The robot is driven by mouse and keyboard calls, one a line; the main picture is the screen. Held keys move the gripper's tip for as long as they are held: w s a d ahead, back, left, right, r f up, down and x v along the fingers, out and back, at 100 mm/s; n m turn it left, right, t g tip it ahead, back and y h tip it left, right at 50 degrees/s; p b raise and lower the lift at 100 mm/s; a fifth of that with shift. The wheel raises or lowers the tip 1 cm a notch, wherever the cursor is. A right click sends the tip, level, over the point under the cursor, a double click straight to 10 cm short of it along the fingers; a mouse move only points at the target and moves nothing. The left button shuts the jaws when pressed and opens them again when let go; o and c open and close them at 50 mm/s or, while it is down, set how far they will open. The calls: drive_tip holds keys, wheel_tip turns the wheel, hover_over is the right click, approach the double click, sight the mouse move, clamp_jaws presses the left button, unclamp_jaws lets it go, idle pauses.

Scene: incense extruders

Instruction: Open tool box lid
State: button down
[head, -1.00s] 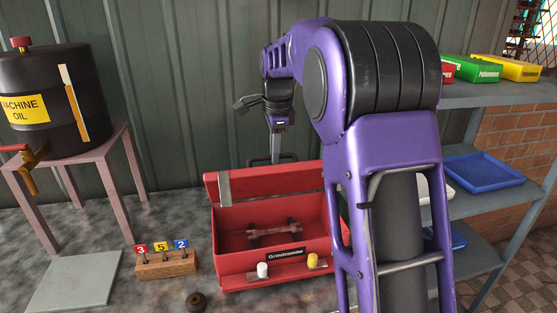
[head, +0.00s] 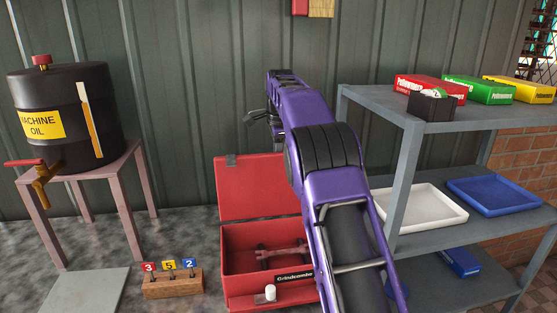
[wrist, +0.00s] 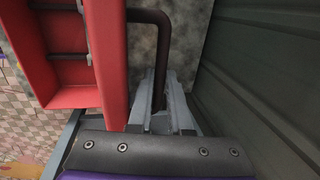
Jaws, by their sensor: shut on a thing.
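The red tool box (head: 240,240) stands on the floor in the middle of the head view. Its lid (head: 255,190) stands raised at the back, with its inner face toward the head camera and the box interior in sight. In the wrist view the red lid (wrist: 112,60) is at the left of my gripper (wrist: 163,85). My gripper's grey fingers are shut on the dark lid handle (wrist: 162,45), which runs between them. In the head view the gripper and handle are hidden behind the lid and my purple arm.
A wrench-like tool (head: 282,250) lies inside the box. A numbered wooden block (head: 173,284) stands left of it, with the machine oil barrel (head: 70,115) on a stand (head: 110,175) further left. Grey shelves (head: 375,100) with trays are close at the right. The corrugated wall is behind.

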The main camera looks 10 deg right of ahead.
drive_tip(key=shift+w+r, duration=0.2)
drive_tip(key=c, duration=0.8)
unclamp_jaws()
drive_tip(key=shift+c, duration=0.2)
